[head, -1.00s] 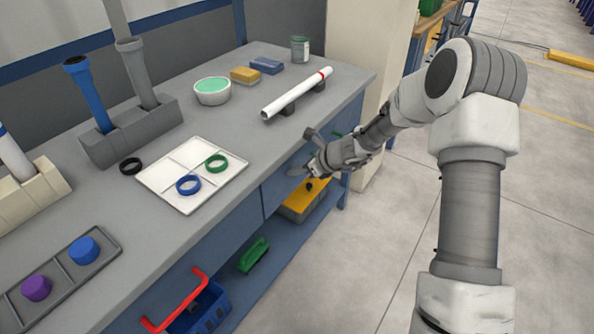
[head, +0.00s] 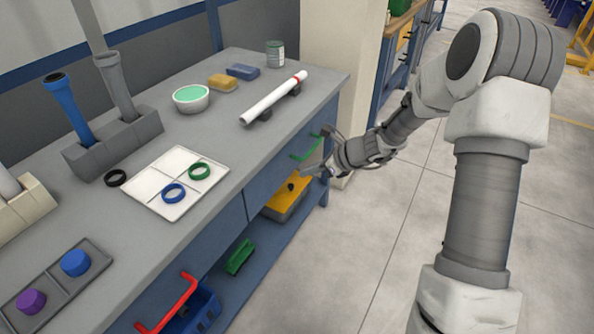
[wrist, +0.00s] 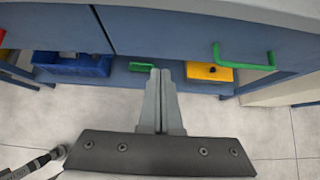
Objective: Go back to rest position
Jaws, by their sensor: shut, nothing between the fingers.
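My gripper (head: 318,172) is at the end of my arm, off the front edge of the workbench (head: 235,180), beside the drawer fronts. In the wrist view my gripper (wrist: 160,75) has its two fingers together, with nothing between them. A blue pipe (head: 66,108) and a grey pipe (head: 116,85) stand in a grey holder (head: 112,142). A white pipe with a red band (head: 272,97) lies on dark supports on the bench. A blue ring (head: 174,194) and a green ring (head: 200,171) lie on a white divided tray (head: 150,179).
A green drawer handle (head: 308,148) is close to my gripper. A red handle (head: 170,306) sticks out in front at lower left. The lower shelf holds a blue crate (head: 203,312) and a yellow-topped box (head: 285,198). The floor (head: 370,270) on the right is clear.

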